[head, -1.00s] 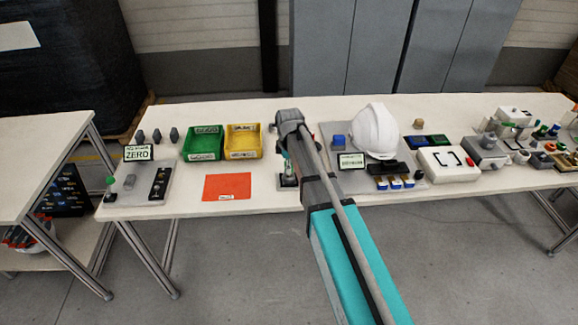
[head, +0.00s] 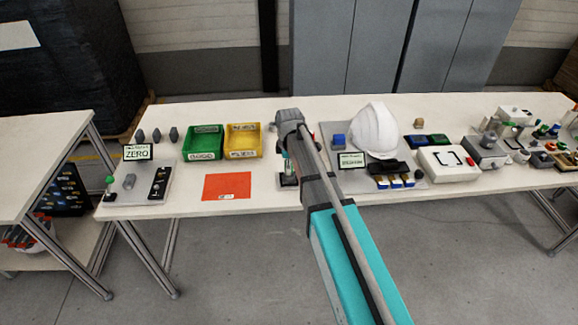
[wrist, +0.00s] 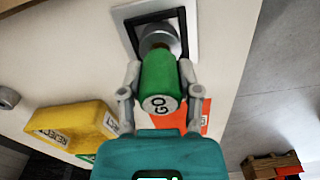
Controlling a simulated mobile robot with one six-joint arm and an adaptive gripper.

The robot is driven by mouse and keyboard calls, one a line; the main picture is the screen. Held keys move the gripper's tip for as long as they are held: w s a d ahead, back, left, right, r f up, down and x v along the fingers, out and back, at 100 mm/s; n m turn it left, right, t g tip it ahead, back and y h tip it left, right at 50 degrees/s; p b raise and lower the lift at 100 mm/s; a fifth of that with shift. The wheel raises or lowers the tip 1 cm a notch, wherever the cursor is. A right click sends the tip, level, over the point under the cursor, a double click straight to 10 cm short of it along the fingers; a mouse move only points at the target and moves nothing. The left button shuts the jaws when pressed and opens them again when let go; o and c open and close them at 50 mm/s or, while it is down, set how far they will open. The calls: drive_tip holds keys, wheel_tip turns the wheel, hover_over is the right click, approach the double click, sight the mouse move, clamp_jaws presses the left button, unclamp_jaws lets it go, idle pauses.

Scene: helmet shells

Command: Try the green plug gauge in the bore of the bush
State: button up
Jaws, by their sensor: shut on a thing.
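The green plug gauge (wrist: 158,78) has GO on its end face and is held between the two fingers of my gripper (wrist: 161,88) in the wrist view. Its far end meets the grey metal bush (wrist: 154,36), which sits in a dark square frame on a pale plate. The gauge lines up roughly with the bush. The bore is hidden, so I cannot tell whether the gauge is inside it or how deep. In the head view my arm covers most of the gripper and the bush.
An orange-red sheet (head: 227,186) lies left of my arm. Behind it stand a green bin (head: 203,144) and a yellow bin (head: 242,141). A white helmet shell (head: 377,131) stands close on the right. The table's front edge is near my arm.

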drive_tip(key=shift+f+b, duration=0.85)
idle(1.1)
drive_tip(key=shift+r+p, duration=0.3)
drive_tip(key=shift+p, duration=0.05)
idle(0.8)
drive_tip(key=shift+r+p, duration=2.45)
drive_tip(key=shift+r, duration=0.3)
